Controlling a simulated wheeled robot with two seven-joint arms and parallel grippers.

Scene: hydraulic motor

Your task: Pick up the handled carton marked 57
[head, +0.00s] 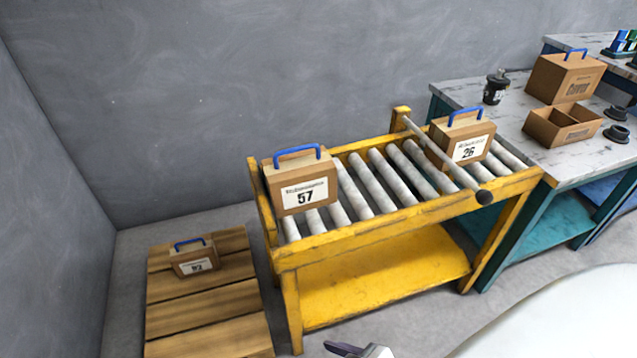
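The carton marked 57 (302,183) is a brown box with a blue handle on top and a white label on its front. It stands upright at the left end of the rollers on the yellow roller stand (385,275). What seems to be my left gripper (358,350) shows only as a small tip at the bottom edge, in front of the stand and well apart from the carton. Most of it is cut off, so its opening cannot be told. My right gripper is not in view.
A similar carton marked 26 (463,140) stands farther right on the rollers, by a slanted bar (440,153). A smaller handled carton (193,257) sits on a wooden pallet (205,310) at left. A workbench (510,140) with boxes stands right. Grey walls close the back and left.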

